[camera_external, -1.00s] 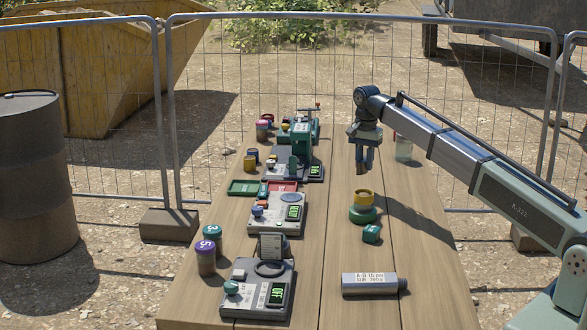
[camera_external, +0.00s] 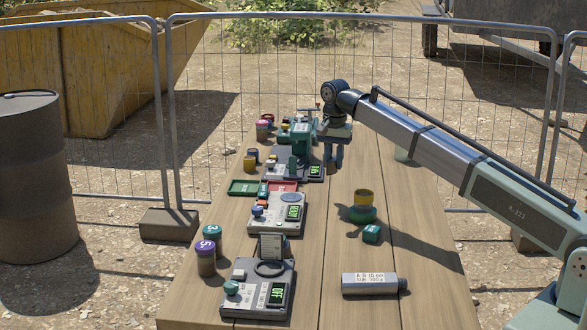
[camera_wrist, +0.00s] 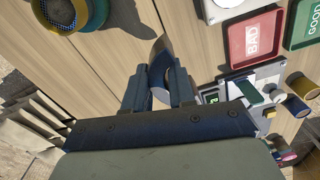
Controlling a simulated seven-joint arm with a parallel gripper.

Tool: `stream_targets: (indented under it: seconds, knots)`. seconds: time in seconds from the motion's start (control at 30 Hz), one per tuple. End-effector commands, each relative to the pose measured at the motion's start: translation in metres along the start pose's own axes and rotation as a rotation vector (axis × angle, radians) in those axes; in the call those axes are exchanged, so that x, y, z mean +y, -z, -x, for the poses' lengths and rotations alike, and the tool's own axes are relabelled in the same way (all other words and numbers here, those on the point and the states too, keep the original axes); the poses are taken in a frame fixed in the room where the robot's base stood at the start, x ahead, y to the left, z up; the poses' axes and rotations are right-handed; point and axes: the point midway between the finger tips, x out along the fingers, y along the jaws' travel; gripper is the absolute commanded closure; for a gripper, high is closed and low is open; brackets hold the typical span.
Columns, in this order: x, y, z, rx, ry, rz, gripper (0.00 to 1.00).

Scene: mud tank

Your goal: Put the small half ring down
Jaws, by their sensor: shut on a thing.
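My gripper (camera_external: 334,155) hangs over the table, fingers down, just right of the far grey tester (camera_external: 300,173). In the wrist view my gripper (camera_wrist: 160,82) is shut on the small half ring (camera_wrist: 160,47), a curved dark-and-tan piece whose tip sticks out past the fingers. Most of it is hidden between the fingers. Bare table planks show beyond it in the wrist view; I cannot tell its height above them. In the external view the piece is too small to make out.
The red BAD tray (camera_wrist: 235,68) and green GOOD tray (camera_wrist: 293,42) lie right of the fingers in the wrist view. The planks between are free.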

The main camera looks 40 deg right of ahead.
Motion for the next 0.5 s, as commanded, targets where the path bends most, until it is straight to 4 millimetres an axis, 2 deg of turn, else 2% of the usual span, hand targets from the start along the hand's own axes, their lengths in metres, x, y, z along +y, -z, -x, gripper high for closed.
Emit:
stream_targets:
  seconds: [0.03,0.5]
  knots:
    - [-0.011,-0.019,0.0,0.0,0.0,0.027,1.0]
    - [-0.08,-0.173,-0.001,-0.001,-0.003,0.236,1.0]
